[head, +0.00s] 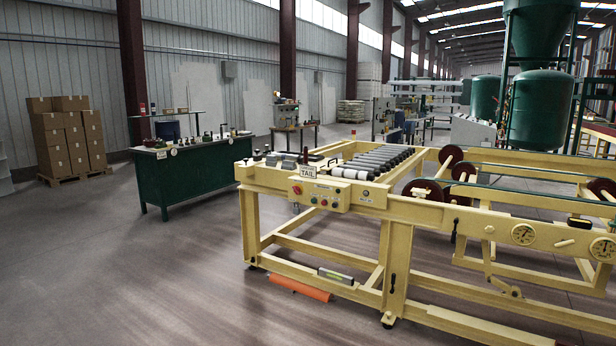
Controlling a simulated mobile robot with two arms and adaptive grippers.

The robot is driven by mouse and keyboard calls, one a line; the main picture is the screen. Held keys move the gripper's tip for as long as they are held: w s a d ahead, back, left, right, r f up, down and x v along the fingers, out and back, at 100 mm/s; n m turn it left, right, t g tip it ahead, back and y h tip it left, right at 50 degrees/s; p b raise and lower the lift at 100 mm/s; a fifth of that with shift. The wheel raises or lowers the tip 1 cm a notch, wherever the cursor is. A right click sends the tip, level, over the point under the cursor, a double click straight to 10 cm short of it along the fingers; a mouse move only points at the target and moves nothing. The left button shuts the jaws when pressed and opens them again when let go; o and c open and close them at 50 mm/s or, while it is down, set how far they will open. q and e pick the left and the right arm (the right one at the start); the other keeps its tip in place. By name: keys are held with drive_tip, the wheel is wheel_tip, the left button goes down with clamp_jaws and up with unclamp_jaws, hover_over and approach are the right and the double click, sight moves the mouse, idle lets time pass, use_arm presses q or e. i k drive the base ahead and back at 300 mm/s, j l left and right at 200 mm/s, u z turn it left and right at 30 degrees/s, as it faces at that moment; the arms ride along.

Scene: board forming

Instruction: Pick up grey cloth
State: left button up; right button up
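I cannot make out a grey cloth for certain. Several small dark and grey items (285,160) lie on the near left end of the yellow roller machine (395,210), behind its TAIL sign (308,172). They are too small to tell whether one is a cloth. More small items stand on the green workbench (185,178) at the left, also too small to tell apart. Neither of my grippers shows in the head view.
An orange piece (298,288) lies on the floor by the machine's lower frame. A level-like tool (335,276) rests on the lower rail. Stacked cardboard boxes (70,137) stand at the far left. The floor at the front left is clear.

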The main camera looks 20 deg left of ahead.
sight(287, 164)
drive_tip(key=i+l+z, duration=0.1)
drive_tip(key=i+l, duration=0.65)
drive_tip(key=i, duration=0.2)
drive_tip(key=i+l+z, duration=0.15)
drive_tip(key=i+l, duration=0.25)
drive_tip(key=i+l+z, duration=0.1)
drive_tip(key=i+l, duration=0.2)
drive_tip(key=i, duration=0.25)
drive_tip(key=u, duration=1.7)
